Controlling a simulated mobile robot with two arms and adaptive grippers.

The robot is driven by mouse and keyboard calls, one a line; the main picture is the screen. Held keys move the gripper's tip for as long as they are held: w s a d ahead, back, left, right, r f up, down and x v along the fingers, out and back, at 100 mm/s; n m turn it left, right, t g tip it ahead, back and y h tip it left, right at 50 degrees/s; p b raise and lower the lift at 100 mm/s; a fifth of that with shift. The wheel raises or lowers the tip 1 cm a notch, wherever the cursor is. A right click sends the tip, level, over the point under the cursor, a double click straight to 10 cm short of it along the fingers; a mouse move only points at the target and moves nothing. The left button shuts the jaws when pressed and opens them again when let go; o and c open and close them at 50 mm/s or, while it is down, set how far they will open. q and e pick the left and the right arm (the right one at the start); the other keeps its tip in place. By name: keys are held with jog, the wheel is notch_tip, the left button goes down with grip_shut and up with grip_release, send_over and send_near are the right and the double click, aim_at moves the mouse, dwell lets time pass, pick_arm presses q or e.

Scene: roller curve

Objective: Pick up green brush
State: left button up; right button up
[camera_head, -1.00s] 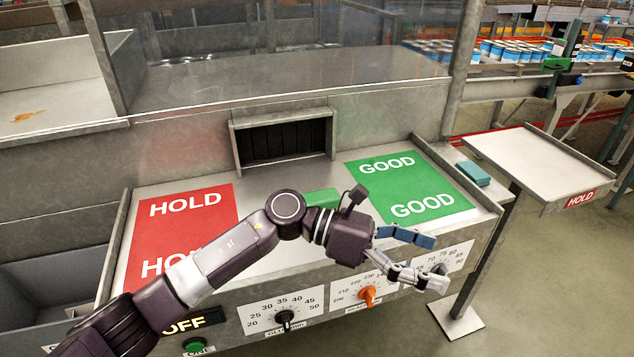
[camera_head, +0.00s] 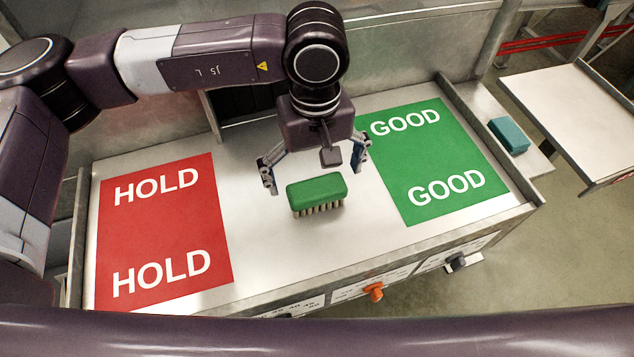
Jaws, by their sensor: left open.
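The green brush (camera_head: 316,192) has a green block back and pale bristles facing down. It rests on the bare metal worktop between the red HOLD area and the green GOOD area. My left gripper (camera_head: 315,180) points down just above and behind the brush, with its fingers spread wide to either side. It is open and empty, and I see no finger touching the brush. My right gripper is not in view.
The red HOLD mat (camera_head: 163,235) lies at left and the green GOOD mat (camera_head: 436,160) at right. A teal block (camera_head: 508,135) sits on the right ledge. An orange knob (camera_head: 375,292) is on the front panel. A white side table (camera_head: 575,115) stands at far right.

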aim_at(317, 186)
pick_arm(q)
jog(key=shift+s+f+p, duration=0.15)
jog(key=shift+f+p, duration=0.1)
jog(key=shift+p, duration=0.05)
notch_tip(317, 186, down, 4)
jog(key=shift+d+f+p, duration=0.1)
jog(key=shift+p, duration=1.05)
jog(key=shift+f, duration=0.3)
jog(key=shift+c, duration=0.8)
jog(key=c, duration=1.2)
jog(key=shift+o, duration=0.2)
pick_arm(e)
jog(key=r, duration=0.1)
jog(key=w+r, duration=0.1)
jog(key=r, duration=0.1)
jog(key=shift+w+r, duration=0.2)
pick_arm(q)
jog(key=shift+r, duration=0.1)
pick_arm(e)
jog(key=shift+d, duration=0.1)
